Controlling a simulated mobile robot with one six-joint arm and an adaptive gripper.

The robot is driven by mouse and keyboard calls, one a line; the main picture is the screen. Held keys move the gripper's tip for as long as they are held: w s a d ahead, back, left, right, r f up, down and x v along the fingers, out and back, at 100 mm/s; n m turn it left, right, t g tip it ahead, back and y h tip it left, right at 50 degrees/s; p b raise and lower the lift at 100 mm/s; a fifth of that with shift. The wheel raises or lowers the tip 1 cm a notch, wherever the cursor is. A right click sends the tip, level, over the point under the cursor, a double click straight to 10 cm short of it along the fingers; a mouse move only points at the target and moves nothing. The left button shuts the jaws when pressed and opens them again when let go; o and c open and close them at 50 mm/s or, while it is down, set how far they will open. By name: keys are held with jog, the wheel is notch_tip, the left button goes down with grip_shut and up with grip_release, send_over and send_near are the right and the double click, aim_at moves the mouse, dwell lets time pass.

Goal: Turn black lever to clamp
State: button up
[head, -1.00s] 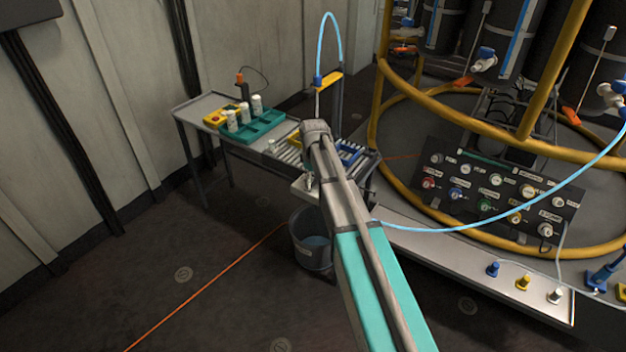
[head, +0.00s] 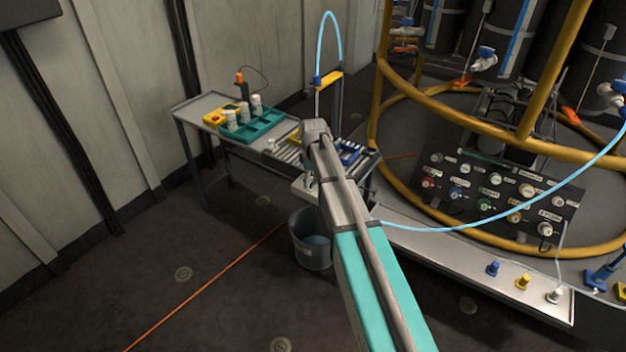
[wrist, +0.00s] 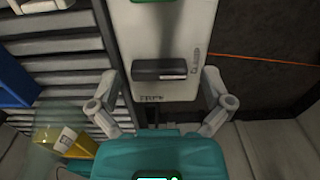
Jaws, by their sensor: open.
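The black lever (wrist: 158,70) lies crosswise on a pale block (wrist: 160,25) with small printed markings in the wrist view. My gripper (wrist: 160,106) is open and empty, with one pale finger on each side below the lever. The fingers straddle the lower part of the block, and the lever lies just beyond them, between their lines. I see no contact with the lever. In the head view my own arm hides most of the gripper, and the lever cannot be made out.
A grey side table (head: 205,103) carries a teal tray (head: 262,126) with white bottles and a slatted rack (head: 287,153). A grey bucket (head: 312,252) stands on the floor below. A yellow-railed rig with a control panel (head: 495,190) is at the right. Floor at the left is clear.

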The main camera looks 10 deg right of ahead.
aim_at(313, 180)
jog(key=shift+m, duration=0.4)
jog(key=m, duration=0.3)
jog(key=shift+w+a+m, duration=0.1)
jog(key=shift+w+m, duration=0.1)
jog(key=shift+m, duration=0.1)
jog(key=m, duration=0.4)
jog(key=shift+w, duration=0.2)
jog(key=m, duration=0.5)
jog(key=shift+w, duration=0.2)
jog(key=m, duration=0.4)
jog(key=shift+w+m, duration=0.2)
jog(key=shift+m, duration=0.1)
jog(key=shift+r+p, duration=0.35)
jog(key=shift+r, duration=0.05)
notch_tip(313, 180, up, 13)
jog(key=p, duration=1.3)
jog(key=s+f+n+b, duration=0.8)
jog(key=s+f+b, duration=1.4)
jog(key=s, duration=0.4)
jog(key=shift+s+d+f+n, duration=0.2)
jog(key=shift+n, duration=0.2)
